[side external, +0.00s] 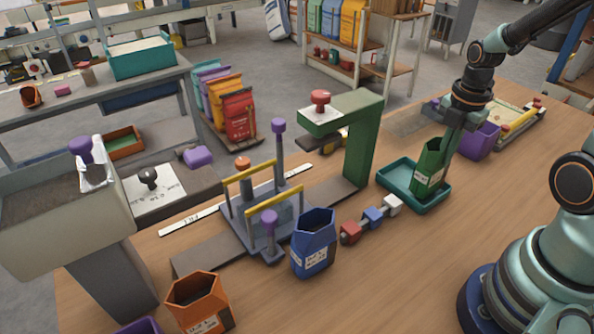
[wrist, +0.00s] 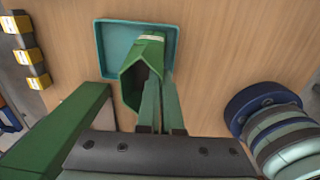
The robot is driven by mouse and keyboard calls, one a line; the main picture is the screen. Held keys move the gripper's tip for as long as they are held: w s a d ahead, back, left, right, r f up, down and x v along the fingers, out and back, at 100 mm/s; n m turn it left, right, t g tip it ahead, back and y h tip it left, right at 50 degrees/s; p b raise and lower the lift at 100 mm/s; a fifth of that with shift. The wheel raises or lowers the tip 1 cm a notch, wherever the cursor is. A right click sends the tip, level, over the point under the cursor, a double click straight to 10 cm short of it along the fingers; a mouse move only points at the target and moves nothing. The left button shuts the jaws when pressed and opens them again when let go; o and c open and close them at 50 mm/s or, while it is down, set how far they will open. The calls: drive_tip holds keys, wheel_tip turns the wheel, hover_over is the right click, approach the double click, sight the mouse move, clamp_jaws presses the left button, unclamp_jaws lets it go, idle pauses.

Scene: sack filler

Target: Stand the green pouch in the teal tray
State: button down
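The green pouch (side external: 428,172), open at the top with a white label, is inside the outline of the teal tray (side external: 402,200), close to upright with a slight lean. I cannot tell whether its base touches the tray floor. My gripper (side external: 447,160) reaches down at the pouch's right side. In the wrist view, its two narrow fingers (wrist: 163,90) are close together on the rim wall of the pouch (wrist: 139,78), one seemingly inside the mouth. The tray (wrist: 113,52) shows behind the pouch; the pouch hides part of its floor.
A purple pouch (side external: 481,140) stands just behind the tray. A green post with an overhanging arm (side external: 362,150) stands to its left. Red, blue and white blocks (side external: 372,216) and a blue pouch (side external: 314,245) lie nearer the front. The table right of the tray is bare.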

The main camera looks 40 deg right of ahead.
drive_tip(key=shift+f, duration=0.35)
drive_tip(key=c, duration=1)
unclamp_jaws()
wheel_tip(320, 180, up, 11)
drive_tip(key=a+r+m+t, duration=0.2)
drive_tip(key=a+m, duration=0.4)
drive_tip(key=m, duration=0.3)
drive_tip(key=w+a+r+m+t, duration=0.1)
drive_tip(key=a+m+t, duration=0.2)
drive_tip(key=a+m, duration=0.3)
drive_tip(key=m, duration=0.3)
drive_tip(key=shift+w+a+r, duration=0.25)
drive_tip(key=shift+a+r, duration=0.05)
drive_tip(key=shift+r, duration=0.1)
